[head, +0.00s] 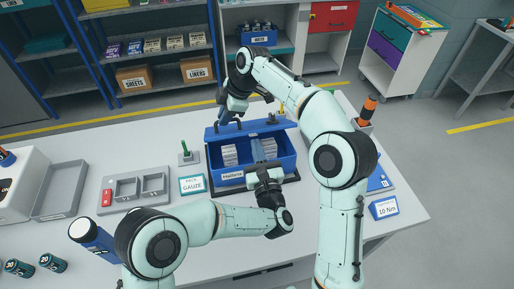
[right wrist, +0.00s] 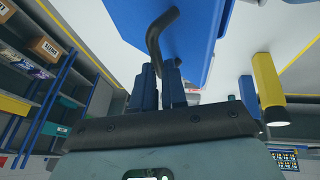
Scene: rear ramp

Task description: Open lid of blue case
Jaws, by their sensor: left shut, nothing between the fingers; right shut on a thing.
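The blue case (head: 285,165) stands on the white table, its inside visible with white packs (head: 230,155) in it. Its blue lid (head: 255,130) is raised along the far side; it also shows in the right wrist view (right wrist: 195,25). My right gripper (head: 226,117) is at the lid's left part, shut on a dark curved handle (right wrist: 158,35) that shows between its blue fingers (right wrist: 162,88). My left gripper (head: 256,146) is shut and empty, its fingers over the middle of the case, its wrist at the front wall.
A grey tray (head: 135,205) and a gauze box (head: 191,185) stand left of the case. A 10 Nm block (head: 384,208) lies to the right, with an orange-black tool (head: 368,108) behind.

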